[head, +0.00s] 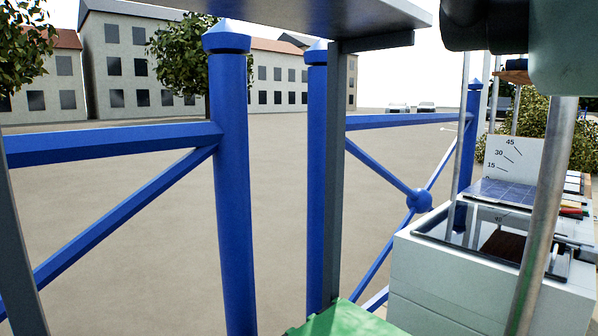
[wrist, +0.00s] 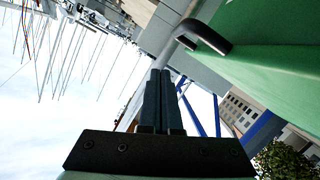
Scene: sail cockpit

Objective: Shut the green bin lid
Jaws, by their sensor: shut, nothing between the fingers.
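A green panel with a bent black handle (wrist: 205,38) fills the upper right of the wrist view; it looks like the green bin lid (wrist: 275,50). How far it stands open cannot be told. My gripper (wrist: 165,73) is shut and empty, its two dark fingers side by side. The fingertips are to the lower left of the handle in the picture and look apart from it. In the head view only a green top corner, likely of the bin (head: 348,320), shows at the bottom edge; the rest is out of frame. My gripper is not visible there.
A blue railing (head: 232,190) with posts runs across the head view. A white cabinet (head: 480,285) with a solar panel (head: 505,194) and an angle-marked board (head: 515,160) stands at the right. A grey post (head: 334,180) carries a flat panel above the green corner.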

